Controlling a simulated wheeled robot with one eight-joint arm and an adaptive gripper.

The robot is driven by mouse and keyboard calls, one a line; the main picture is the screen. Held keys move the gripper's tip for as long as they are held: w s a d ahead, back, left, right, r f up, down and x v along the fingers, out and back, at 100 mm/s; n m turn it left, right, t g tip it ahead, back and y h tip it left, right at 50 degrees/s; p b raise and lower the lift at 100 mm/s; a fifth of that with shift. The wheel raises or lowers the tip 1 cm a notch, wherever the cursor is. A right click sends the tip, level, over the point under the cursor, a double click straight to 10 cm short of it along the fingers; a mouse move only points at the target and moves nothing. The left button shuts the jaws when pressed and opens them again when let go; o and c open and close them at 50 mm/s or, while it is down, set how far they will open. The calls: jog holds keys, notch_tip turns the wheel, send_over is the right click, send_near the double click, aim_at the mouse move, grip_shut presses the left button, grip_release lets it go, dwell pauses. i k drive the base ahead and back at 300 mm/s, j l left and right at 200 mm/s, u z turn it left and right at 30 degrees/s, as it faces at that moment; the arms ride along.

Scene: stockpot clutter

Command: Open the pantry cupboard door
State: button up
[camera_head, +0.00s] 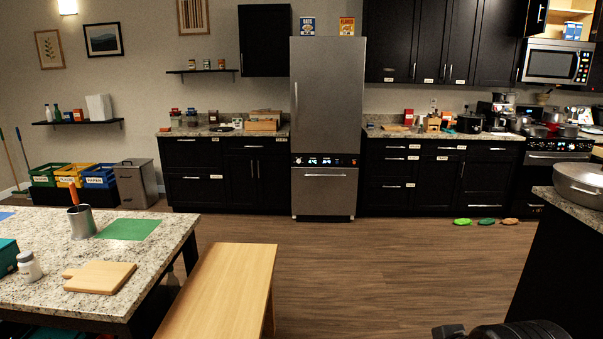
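No door carries a label I can read as pantry. A black wall cupboard at the top right (579,13) stands open, with its lit inside showing blue and white boxes (572,30). A black door with a bar handle (535,17) stands at its left side; the top is cut off. The neighbouring black wall cupboard doors (425,40) look shut and carry small labels too small to read. A single black wall cupboard (265,40) left of the fridge looks shut. A dark part of my arm shows at the bottom right; my gripper's fingers do not show.
A steel fridge (327,125) stands between black base cabinets. A microwave (556,63) hangs below the open cupboard, above the stove (556,153). A counter with a big pot (580,184) blocks the right. A bench (222,292) and table stand left; the middle floor is clear.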

aim_at(265, 29)
jog(key=i, duration=1.6)
jog(key=i+j, duration=0.1)
jog(key=i, duration=1.45)
jog(key=i+z, duration=0.1)
jog(key=i, duration=1.5)
